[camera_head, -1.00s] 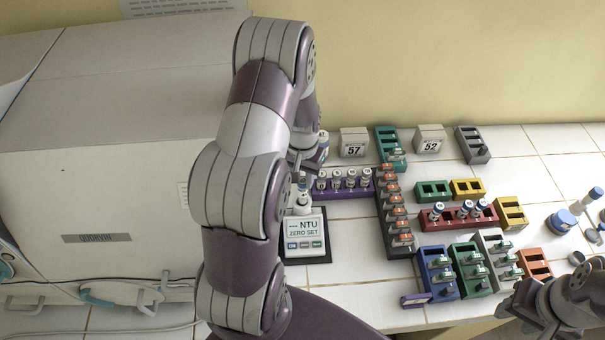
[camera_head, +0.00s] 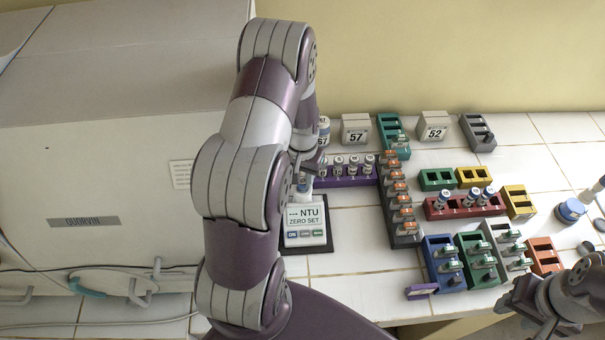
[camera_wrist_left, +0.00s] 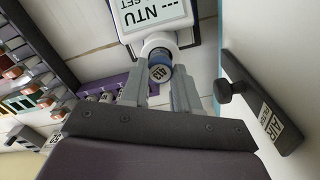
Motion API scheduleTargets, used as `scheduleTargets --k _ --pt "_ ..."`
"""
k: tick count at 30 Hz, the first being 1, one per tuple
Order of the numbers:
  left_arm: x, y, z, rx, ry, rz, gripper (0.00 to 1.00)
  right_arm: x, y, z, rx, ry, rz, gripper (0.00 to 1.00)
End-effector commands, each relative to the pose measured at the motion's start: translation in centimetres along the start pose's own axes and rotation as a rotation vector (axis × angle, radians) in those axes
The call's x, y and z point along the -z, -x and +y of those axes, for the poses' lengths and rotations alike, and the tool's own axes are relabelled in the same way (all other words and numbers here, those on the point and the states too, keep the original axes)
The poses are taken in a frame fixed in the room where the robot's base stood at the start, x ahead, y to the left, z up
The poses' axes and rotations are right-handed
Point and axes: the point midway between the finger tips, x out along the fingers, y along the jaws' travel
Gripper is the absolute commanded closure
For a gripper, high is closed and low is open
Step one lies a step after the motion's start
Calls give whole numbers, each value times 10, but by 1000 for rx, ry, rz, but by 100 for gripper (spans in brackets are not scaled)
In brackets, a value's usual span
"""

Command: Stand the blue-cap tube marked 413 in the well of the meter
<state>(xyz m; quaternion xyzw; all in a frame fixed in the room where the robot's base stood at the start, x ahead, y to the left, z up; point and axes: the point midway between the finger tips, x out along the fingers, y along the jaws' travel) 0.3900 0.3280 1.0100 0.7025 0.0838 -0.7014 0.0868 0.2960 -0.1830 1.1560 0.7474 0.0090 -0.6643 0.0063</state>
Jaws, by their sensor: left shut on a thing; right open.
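The blue-cap tube (camera_wrist_left: 160,73) stands at the white round well of the meter (camera_wrist_left: 143,12); its cap label is too small to read surely. My left gripper (camera_wrist_left: 160,84) is shut on it at the cap. How deep the tube sits is hidden. My left arm covers much of the area to the left. My right gripper (camera_head: 528,304) is open and empty at the lower right, in front of the bench.
A purple rack (camera_head: 345,182) with several tubes stands right behind the meter, beside a dark rack (camera_head: 405,240) of orange-topped pieces. A red rack (camera_head: 433,212) holds tubes further right. The large Quorvin cabinet (camera_head: 120,180) fills the left. Bare tiles lie in front of the meter.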

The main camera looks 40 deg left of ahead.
Motion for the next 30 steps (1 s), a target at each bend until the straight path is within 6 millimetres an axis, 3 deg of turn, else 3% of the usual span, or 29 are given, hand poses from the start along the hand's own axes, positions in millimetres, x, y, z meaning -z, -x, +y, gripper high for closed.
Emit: scheduleTargets --k 8,9,11,22,30 --pt "0 -1 0 0 0 1 100 0 -1 0 0 0 0 57" --pt "0 -1 0 0 0 1 60 0 -1 0 0 0 0 57" --pt "0 -1 0 0 0 0 41 0 -1 0 0 0 0 57" --pt "1 6 0 0 0 3 40 0 -4 0 0 0 0 57" --pt "1 74 0 2 -1 8 40 -3 -21 0 0 0 0 57"
